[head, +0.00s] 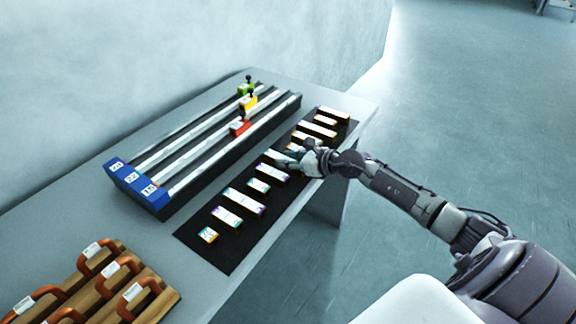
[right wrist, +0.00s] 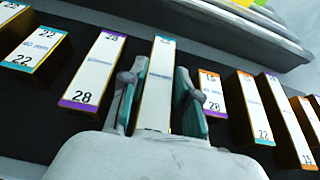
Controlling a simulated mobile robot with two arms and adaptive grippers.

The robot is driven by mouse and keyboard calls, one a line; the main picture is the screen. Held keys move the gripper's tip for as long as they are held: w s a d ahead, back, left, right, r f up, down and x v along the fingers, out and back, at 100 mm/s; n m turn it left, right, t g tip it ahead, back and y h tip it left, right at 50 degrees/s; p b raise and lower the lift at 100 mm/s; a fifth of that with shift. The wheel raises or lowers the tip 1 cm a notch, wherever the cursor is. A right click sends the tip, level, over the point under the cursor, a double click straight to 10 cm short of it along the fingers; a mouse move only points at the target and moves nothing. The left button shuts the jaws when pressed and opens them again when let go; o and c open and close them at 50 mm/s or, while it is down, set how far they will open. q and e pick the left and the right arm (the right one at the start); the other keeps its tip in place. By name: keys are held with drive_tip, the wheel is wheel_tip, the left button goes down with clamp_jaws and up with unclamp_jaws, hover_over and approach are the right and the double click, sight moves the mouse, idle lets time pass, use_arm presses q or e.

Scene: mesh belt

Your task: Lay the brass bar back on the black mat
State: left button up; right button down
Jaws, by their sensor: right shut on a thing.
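My right gripper (head: 297,156) is over the black mat (head: 225,259), among the row of bars. In the right wrist view its two teal-padded fingers (right wrist: 159,100) are shut on a brass bar (right wrist: 158,80) with a white label and a teal far end. The bar lies lengthwise between the fingers, in line with its neighbours; its near end is partly hidden by the gripper. I cannot tell whether it touches the mat (right wrist: 30,120). My left gripper is not in view.
Close on the left is a purple-ended bar (right wrist: 93,70) marked 28; close on the right is an orange- and purple-ended bar (right wrist: 212,92). A blue-ended rail rack (head: 150,200) with coloured sliders stands behind the mat. A wooden rack (head: 165,300) with orange handles is front left.

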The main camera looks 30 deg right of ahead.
drive_tip(key=shift+r, duration=0.2)
drive_tip(key=shift+f, duration=0.2)
drive_tip(key=c, duration=0.8)
unclamp_jaws()
drive_tip(key=shift+c, duration=0.2)
drive_tip(key=shift+r, duration=0.15)
drive_tip(key=shift+s+d, duration=0.15)
drive_tip(key=shift+s, duration=0.1)
drive_tip(key=v, duration=1.1)
drive_tip(key=shift+s+r, duration=0.15)
drive_tip(key=shift+s, duration=0.05)
